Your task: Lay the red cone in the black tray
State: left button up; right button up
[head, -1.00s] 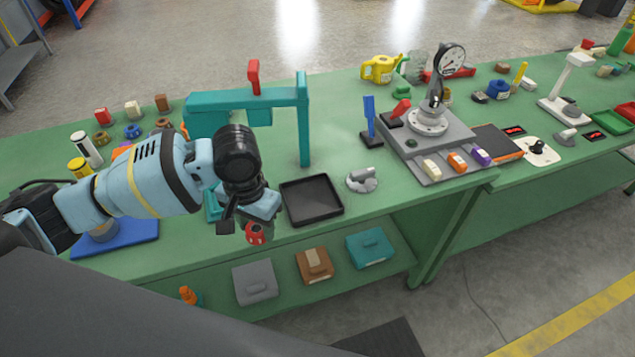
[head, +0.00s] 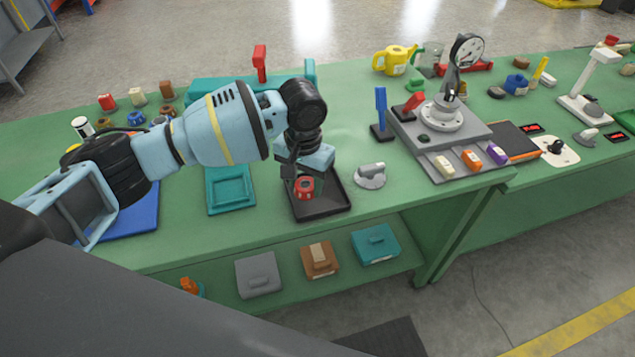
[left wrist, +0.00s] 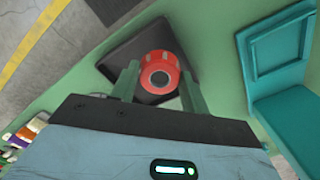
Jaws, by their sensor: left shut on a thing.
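The red cone (head: 304,187) is held in my left gripper (head: 305,184), which is shut on it. It hangs over the black tray (head: 326,211), at the tray's left part in the head view. In the left wrist view the cone (left wrist: 160,72) shows end-on, with a dark round hole, between the two green fingers. The black tray (left wrist: 128,42) lies behind it there. I cannot tell whether the cone touches the tray floor. My right gripper is not in view.
A teal square tray (head: 231,188) lies left of the black tray. A grey-white fitting (head: 371,175) stands close to its right. A teal press frame (head: 209,90) stands behind my left arm. The bench's front edge is close by.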

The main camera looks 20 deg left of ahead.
pick_arm(q)
jog(key=shift+w+d+f, duration=0.1)
jog(key=shift+w+d, duration=0.15)
jog(key=shift+w, duration=0.25)
jog(key=shift+w+d+f, duration=0.1)
jog(key=shift+w+d, duration=0.15)
jog(key=shift+w, duration=0.2)
jog(key=shift+w+r, duration=0.1)
jog(key=shift+w, duration=0.1)
jog(key=shift+w+d+f, duration=0.25)
jog(key=shift+w+f, duration=0.05)
jog(key=shift+w, duration=0.05)
jog(key=shift+f+b, duration=0.35)
jog(key=shift+f, duration=1.1)
jog(key=shift+f, duration=0.1)
jog(key=o, duration=1)
